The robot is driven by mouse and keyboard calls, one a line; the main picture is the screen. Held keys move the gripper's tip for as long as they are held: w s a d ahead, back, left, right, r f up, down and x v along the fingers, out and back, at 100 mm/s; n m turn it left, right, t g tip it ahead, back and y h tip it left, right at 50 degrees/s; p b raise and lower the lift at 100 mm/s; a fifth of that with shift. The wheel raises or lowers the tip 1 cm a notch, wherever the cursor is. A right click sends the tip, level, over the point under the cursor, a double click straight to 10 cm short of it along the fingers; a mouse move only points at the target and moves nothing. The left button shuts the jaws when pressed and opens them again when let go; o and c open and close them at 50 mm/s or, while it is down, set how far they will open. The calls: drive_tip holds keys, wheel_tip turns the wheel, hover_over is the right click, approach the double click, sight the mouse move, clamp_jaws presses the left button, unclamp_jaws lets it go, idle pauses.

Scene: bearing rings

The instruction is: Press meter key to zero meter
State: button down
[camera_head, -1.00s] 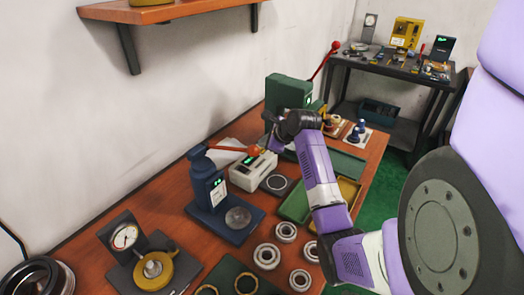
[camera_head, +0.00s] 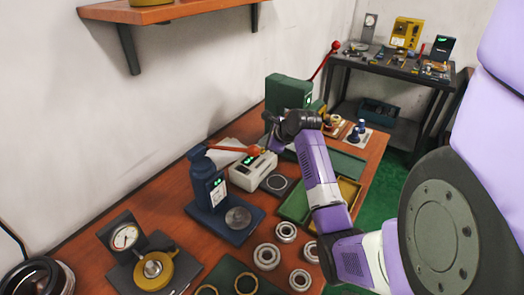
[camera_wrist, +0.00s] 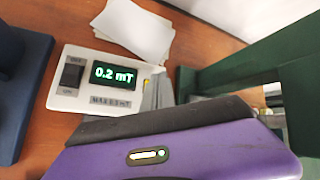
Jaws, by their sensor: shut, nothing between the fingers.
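The white meter (camera_head: 247,178) stands on the wooden bench beside a blue press-like device. In the wrist view the meter (camera_wrist: 72,103) has a lit green display (camera_wrist: 114,74) reading 0.2 mT and a dark rocker switch (camera_wrist: 72,76) at its left. A small yellow patch, perhaps the key (camera_wrist: 147,84), shows at the meter's right end, partly hidden by my fingers. My gripper (camera_wrist: 157,92) is shut and empty, its grey fingertips over that end. I cannot tell whether they touch it. In the head view my dark wrist hides most of the fingers.
The blue device (camera_head: 209,190) is left of the meter, and a green machine (camera_head: 287,95) stands behind my wrist. White papers (camera_wrist: 135,30) lie behind the meter. A red lever with an orange knob (camera_head: 253,150) reaches close to the meter. Several bearing rings (camera_head: 267,257) lie in front.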

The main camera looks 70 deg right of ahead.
sight(264, 151)
drive_tip(key=shift+f, duration=0.2)
drive_tip(key=shift+f, duration=0.25)
drive_tip(key=shift+f+p, duration=0.3)
drive_tip(key=shift+p, duration=0.05)
idle(0.7)
drive_tip(key=shift+r+p, duration=0.75)
drive_tip(key=shift+p, duration=0.4)
wheel_tip(264, 151, up, 5)
drive_tip(key=p, duration=0.5)
drive_tip(key=shift+p, duration=0.4)
idle(0.4)
